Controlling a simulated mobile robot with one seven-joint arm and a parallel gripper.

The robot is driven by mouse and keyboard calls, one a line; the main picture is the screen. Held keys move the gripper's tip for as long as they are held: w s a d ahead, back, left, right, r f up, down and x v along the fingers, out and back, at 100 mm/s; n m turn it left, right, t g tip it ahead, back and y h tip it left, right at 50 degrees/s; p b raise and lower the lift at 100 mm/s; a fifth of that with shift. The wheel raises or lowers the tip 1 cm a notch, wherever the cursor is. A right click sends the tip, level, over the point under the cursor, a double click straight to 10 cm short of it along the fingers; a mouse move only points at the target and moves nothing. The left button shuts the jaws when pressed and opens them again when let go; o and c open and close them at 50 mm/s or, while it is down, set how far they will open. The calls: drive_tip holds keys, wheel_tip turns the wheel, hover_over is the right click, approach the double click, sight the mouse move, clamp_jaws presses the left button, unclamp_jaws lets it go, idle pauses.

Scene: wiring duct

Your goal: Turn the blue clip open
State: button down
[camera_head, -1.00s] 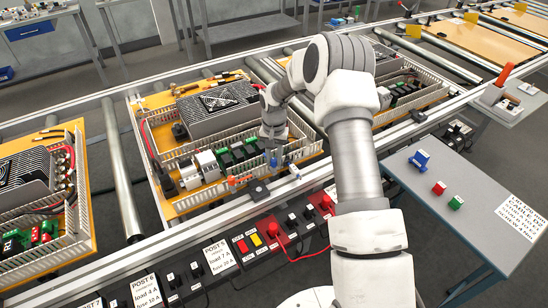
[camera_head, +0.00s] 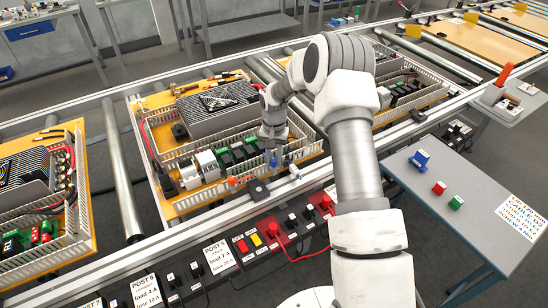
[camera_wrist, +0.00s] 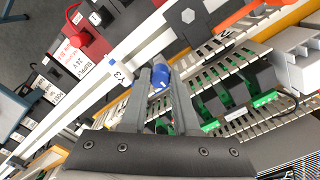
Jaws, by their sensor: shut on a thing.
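The blue clip (camera_wrist: 160,78) shows in the wrist view as a small rounded blue piece at the edge of the slotted wiring duct (camera_wrist: 222,60). My gripper (camera_wrist: 158,74) is shut on it, with one dark finger on each side. In the head view, my gripper (camera_head: 272,144) points down at the front edge of the board, and a bit of the blue clip (camera_head: 273,162) shows just below the fingertips. Part of the clip is hidden by the fingers, so I cannot tell how far it is turned.
An orange clip (camera_head: 237,181) and a black square block (camera_head: 258,191) sit along the front rail, left of my gripper. Green relays (camera_head: 238,152) stand inside the duct. Switches and a red box (camera_head: 272,232) line the front. A grey table (camera_head: 465,215) at right holds small coloured blocks.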

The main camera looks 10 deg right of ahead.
idle(0.7)
drive_tip(key=n+b, duration=0.1)
drive_tip(key=n, duration=0.2)
drive_tip(key=shift+n+b, duration=0.3)
drive_tip(key=shift+n, duration=0.1)
drive_tip(key=n+b, duration=0.1)
drive_tip(key=n, duration=0.3)
drive_tip(key=shift+n, duration=0.3)
drive_tip(key=n, duration=0.4)
drive_tip(key=shift+n, duration=2.1)
drive_tip(key=c, duration=0.7)
unclamp_jaws()
drive_tip(key=shift+o, duration=0.2)
drive_tip(key=shift+r, duration=0.1)
